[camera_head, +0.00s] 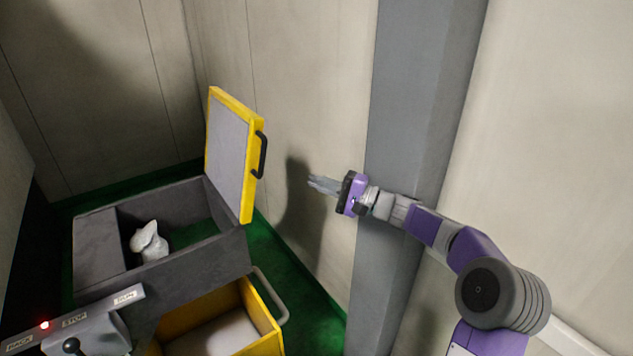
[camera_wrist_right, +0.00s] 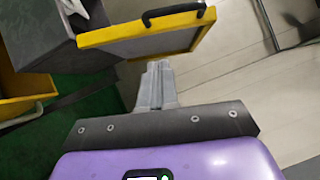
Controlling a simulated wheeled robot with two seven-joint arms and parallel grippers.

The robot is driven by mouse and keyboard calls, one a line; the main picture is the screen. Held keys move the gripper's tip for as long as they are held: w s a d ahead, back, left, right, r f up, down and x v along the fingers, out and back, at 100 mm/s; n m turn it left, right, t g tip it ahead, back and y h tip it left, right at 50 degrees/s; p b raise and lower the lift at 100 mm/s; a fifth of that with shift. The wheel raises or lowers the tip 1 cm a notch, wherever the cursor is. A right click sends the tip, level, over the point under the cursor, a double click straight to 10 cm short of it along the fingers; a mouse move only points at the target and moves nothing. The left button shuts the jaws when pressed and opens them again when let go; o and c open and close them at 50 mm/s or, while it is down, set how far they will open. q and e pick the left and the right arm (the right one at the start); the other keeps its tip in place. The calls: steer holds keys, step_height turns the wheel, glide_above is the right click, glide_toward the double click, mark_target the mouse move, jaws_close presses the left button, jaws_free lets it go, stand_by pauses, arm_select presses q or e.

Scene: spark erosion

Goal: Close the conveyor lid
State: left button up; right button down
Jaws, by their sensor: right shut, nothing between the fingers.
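The conveyor lid (camera_head: 228,150) is a yellow-framed grey panel with a black handle (camera_head: 262,155). It stands open, roughly upright, at the right end of the dark grey conveyor box (camera_head: 205,262). In the right wrist view the lid (camera_wrist_right: 150,45) shows at the top, beyond the fingertips, with its handle (camera_wrist_right: 175,13) on the upper edge. My right gripper (camera_head: 312,183) is shut and empty, to the right of the lid and apart from it in the head view. Its closed fingers also show in the right wrist view (camera_wrist_right: 157,68). My left gripper is not in view.
A white lumpy object (camera_head: 150,242) lies inside the box. A yellow drawer (camera_head: 262,318) with a grey handle (camera_head: 270,297) is open below. A control panel (camera_head: 85,325) with a lever stands at lower left. A grey column (camera_head: 415,120) is behind my right arm.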

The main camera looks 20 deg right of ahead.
steer(key=w+a+r+p, duration=0.1)
steer(key=w+a+r, duration=0.1)
steer(key=w+a, duration=0.3)
steer(key=shift+a+p, duration=0.3)
steer(key=shift+a, duration=1.6)
steer(key=shift+s+a, duration=0.1)
